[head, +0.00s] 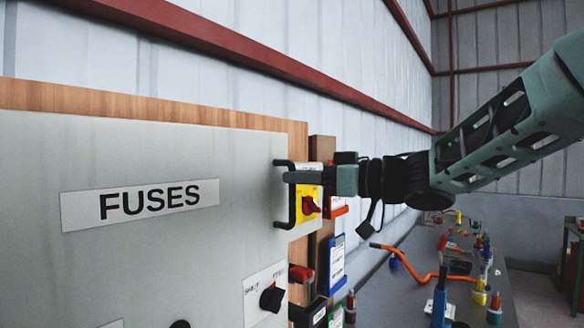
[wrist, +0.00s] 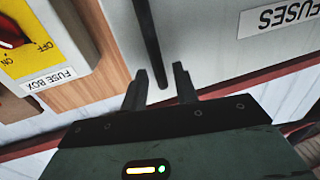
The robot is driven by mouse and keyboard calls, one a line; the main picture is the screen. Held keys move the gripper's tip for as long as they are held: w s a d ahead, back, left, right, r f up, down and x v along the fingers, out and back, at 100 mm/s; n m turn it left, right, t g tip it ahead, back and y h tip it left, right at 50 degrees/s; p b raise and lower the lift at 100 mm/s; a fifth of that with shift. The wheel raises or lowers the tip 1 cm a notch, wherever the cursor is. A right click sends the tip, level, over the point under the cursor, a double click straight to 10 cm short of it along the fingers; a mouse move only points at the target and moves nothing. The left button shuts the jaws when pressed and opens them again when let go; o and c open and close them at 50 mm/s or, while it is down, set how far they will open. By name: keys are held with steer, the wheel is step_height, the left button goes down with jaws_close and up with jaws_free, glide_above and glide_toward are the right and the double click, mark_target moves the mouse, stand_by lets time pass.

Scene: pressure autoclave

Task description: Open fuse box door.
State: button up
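The fuse box door (head: 150,255) is a large grey panel with a FUSES label (head: 140,204), and it looks shut. A black bar handle (head: 291,208) stands upright near its right edge. My gripper (head: 288,177) is at the upper part of this handle, coming from the right. In the wrist view, the picture is upside down, and the handle (wrist: 148,38) runs down between the two fingers of my gripper (wrist: 160,69). The fingers are open, with a gap visible on both sides of the bar. Contact cannot be made out.
A yellow switch with a red knob (head: 310,205) sits just right of the handle; its plate reads FUSE BOX (wrist: 48,79) in the wrist view. A black knob (head: 271,298) is below. A bench (head: 385,305) with an orange cable (head: 430,275) stands at right.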

steer(key=shift+x, duration=1.2)
jaws_close()
